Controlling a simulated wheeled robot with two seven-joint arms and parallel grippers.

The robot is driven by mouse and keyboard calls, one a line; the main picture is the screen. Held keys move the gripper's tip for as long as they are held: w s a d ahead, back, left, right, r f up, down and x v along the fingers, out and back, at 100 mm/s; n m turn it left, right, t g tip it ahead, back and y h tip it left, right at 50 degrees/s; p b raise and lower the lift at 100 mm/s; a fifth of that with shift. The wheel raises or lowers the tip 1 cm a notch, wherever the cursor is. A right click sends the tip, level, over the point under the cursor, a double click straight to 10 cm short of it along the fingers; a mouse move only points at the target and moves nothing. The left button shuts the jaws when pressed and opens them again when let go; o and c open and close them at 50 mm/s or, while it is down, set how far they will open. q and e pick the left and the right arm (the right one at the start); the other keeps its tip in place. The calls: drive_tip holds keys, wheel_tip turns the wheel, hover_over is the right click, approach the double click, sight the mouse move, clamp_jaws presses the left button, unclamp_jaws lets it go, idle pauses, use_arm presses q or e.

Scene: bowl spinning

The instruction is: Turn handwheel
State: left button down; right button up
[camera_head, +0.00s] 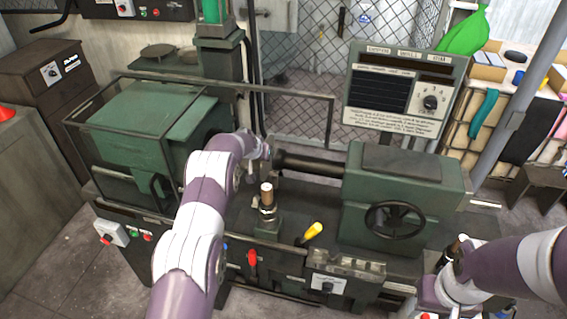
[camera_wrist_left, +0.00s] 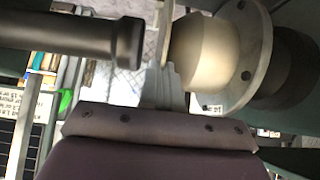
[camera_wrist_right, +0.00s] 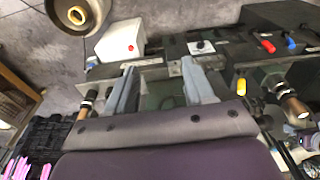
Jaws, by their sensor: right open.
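The handwheel (camera_head: 394,220) is a dark spoked ring on the front of the green tailstock (camera_head: 372,180). My right gripper (camera_head: 447,262) is low and to the right of the wheel, apart from it, partly hidden by its own arm. In the right wrist view its two pale fingers (camera_wrist_right: 160,80) stand wide apart with nothing held; the wheel cannot be made out there. My left gripper (camera_wrist_left: 165,88) has its fingers close together at the lower edge of a thin pale disc (camera_wrist_left: 165,35), beside a pale dome (camera_wrist_left: 205,52). In the head view it is at the machine's middle.
A dark tailstock shaft (camera_wrist_left: 70,38) ends close to the disc. A yellow-handled lever (camera_head: 313,230) and red knob (camera_head: 251,258) stand on the machine front. A sign panel (camera_head: 405,92) rises behind the tailstock. A white box (camera_wrist_right: 122,40) lies beyond my right fingers.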

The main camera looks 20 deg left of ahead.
drive_tip(key=m+t, duration=0.1)
drive_tip(key=t, duration=0.7)
approach(379, 219)
drive_tip(key=s+d+f, duration=0.2)
drive_tip(key=s+d, duration=0.1)
wheel_tip(379, 219, down, 6)
drive_tip(key=a+t, duration=0.3)
drive_tip(key=t, duration=0.5)
drive_tip(key=shift+m+t, duration=0.3)
drive_tip(key=w, duration=1.1)
drive_tip(key=shift+w+d, duration=0.1)
drive_tip(key=shift+w, duration=0.25)
drive_tip(key=shift+c, duration=0.4)
clamp_jaws()
